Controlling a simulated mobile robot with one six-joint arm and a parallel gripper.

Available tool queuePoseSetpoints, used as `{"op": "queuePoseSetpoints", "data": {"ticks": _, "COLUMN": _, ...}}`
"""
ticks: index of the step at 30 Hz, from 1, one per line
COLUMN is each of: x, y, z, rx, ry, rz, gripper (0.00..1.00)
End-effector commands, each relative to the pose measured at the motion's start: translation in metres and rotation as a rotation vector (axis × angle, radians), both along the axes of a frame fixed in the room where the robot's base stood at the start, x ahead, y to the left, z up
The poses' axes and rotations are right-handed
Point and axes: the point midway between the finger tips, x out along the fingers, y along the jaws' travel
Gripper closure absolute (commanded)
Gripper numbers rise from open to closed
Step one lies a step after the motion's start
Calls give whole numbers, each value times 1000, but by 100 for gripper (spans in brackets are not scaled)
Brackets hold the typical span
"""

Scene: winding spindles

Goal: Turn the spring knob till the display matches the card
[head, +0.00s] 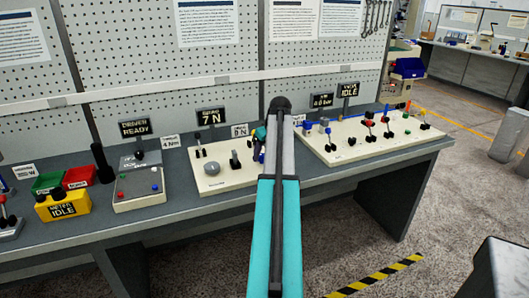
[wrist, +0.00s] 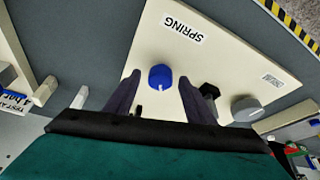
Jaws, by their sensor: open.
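The spring knob (wrist: 161,77) is a round blue knob with a white mark. It stands on a cream panel beside the label "SPRING" (wrist: 183,28) in the wrist view. My gripper (wrist: 160,84) is open, one dark finger on each side of the knob, with visible gaps. I cannot tell how far above the panel the fingertips are. In the head view my arm mostly hides the knob, and the gripper (head: 259,148) is at the panel's right end. The display (head: 210,117) reads 7 N. The small white card (head: 239,131) beside it seems to read 8 N.
The cream panel (head: 215,186) also bears a grey round knob (wrist: 246,108) and a black knob (wrist: 209,91). A driver box (head: 139,190) stands to the left and another cream panel (head: 345,153) with several levers to the right. A pegboard wall rises behind the bench.

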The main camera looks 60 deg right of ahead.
Motion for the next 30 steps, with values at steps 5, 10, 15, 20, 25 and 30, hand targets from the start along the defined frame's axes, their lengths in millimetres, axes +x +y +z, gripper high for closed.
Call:
{"op": "queuePoseSetpoints", "data": {"ticks": 5, "x": 0, "y": 0, "z": 0, "rx": 0, "ry": 0, "rz": 0, "gripper": 66}}
{"op": "queuePoseSetpoints", "data": {"ticks": 10, "x": 0, "y": 0, "z": 0, "rx": 0, "ry": 0, "rz": 1, "gripper": 92}}
{"op": "queuePoseSetpoints", "data": {"ticks": 15, "x": 1, "y": -3, "z": 1, "rx": -6, "ry": -1, "rz": -5, "gripper": 91}}
{"op": "queuePoseSetpoints", "data": {"ticks": 20, "x": 1, "y": -1, "z": 2, "rx": -8, "ry": 1, "rz": -28, "gripper": 91}}
{"op": "queuePoseSetpoints", "data": {"ticks": 25, "x": 1, "y": 1, "z": 2, "rx": -6, "ry": 2, "rz": -84, "gripper": 91}}
{"op": "queuePoseSetpoints", "data": {"ticks": 30, "x": 1, "y": 3, "z": 2, "rx": -5, "ry": 3, "rz": -175, "gripper": 91}}
